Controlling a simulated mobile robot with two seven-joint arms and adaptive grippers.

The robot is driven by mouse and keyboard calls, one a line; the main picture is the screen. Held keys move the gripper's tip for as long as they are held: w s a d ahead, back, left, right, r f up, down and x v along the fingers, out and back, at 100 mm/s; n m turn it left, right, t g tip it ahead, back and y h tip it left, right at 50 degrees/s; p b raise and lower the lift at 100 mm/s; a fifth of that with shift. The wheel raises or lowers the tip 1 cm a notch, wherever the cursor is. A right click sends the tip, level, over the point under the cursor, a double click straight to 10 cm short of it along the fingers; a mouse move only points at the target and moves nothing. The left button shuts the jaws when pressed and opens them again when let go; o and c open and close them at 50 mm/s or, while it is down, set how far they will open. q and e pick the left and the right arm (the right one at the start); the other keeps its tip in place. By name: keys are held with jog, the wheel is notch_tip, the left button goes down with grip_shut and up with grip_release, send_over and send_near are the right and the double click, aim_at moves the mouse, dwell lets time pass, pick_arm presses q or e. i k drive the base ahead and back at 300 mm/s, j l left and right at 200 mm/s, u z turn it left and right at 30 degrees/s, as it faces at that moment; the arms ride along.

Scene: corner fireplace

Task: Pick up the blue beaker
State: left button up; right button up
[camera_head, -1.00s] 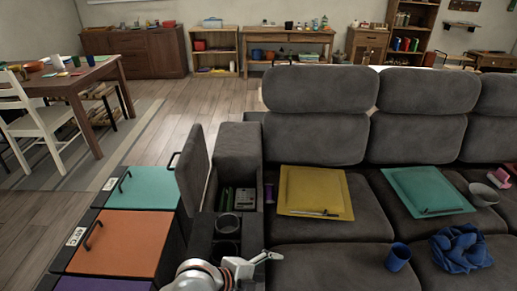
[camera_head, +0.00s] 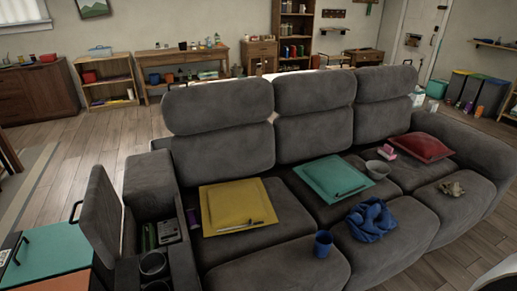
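The blue beaker (camera_head: 323,245) is a small blue cup standing upright on the front part of the grey sofa's (camera_head: 290,268) seat. It is just left of a crumpled blue cloth (camera_head: 371,220), with a narrow gap between them. Neither gripper shows in the head view now. A pale curved part at the lower right edge may be my own arm.
A yellow cushion (camera_head: 212,228) with a pen-like item on it and a teal cushion (camera_head: 318,172) lie on the seats. A grey bowl (camera_head: 378,169), a red cushion (camera_head: 421,149) and a beige crumpled item (camera_head: 451,188) are further right. The open armrest console (camera_head: 143,237) stands left.

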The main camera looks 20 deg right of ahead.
aim_at(324, 240)
jog(key=z, duration=1.3)
jog(key=l+u, duration=0.1)
jog(key=u, duration=0.45)
jog(key=i+l+u, duration=0.15)
jog(key=l+u, duration=0.15)
jog(key=l, duration=0.15)
jog(key=i+l+u, duration=0.1)
jog(key=l+u, duration=0.2)
jog(key=l, duration=0.15)
jog(key=l+u, duration=0.25)
jog(key=l, duration=2.25)
